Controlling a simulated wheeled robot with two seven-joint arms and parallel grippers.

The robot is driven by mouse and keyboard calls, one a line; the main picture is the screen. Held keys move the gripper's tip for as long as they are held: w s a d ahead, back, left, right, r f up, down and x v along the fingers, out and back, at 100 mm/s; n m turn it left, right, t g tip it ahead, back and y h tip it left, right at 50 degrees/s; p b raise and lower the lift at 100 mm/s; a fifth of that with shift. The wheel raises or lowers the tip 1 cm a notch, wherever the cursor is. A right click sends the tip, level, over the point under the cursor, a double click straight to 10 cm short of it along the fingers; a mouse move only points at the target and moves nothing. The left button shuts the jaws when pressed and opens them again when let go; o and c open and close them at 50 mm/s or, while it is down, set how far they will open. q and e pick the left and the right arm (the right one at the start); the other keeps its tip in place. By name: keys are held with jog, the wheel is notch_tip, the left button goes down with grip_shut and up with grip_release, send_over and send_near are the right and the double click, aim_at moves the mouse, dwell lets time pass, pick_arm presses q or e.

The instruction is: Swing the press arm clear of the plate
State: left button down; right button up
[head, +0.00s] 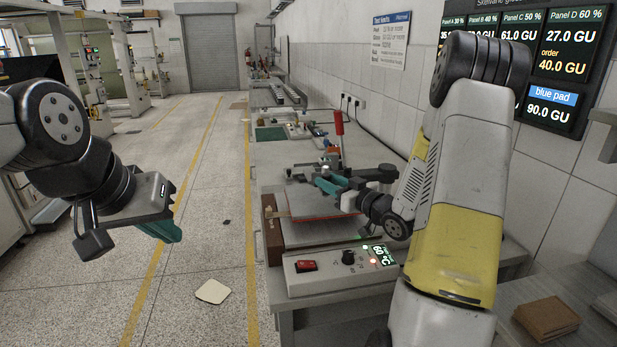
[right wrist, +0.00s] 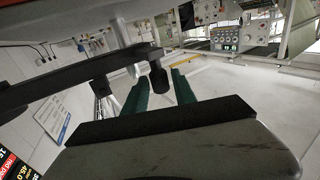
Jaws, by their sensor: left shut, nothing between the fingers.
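The press stands on the bench in the head view, its red-gripped lever (head: 338,123) upright. Its dark press arm (head: 305,177) lies over the flat reddish plate (head: 300,204). My right gripper (head: 334,189) is at the press arm, above the plate's right part. In the right wrist view its two teal fingers (right wrist: 159,92) are apart, with a black peg (right wrist: 157,77) showing in line with the gap. I cannot tell whether they touch it. My left gripper (head: 168,233) is shut and empty over the floor, left of the bench.
A control box (head: 340,268) with a red switch and a 60 °C display sits in front of the press. A brown stack (head: 546,318) lies at the lower right. A pale sheet (head: 213,291) lies on the floor. The wall is close on the right.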

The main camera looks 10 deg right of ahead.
jog(key=shift+x, duration=2.25)
grip_shut()
jog(key=shift+d, duration=0.1)
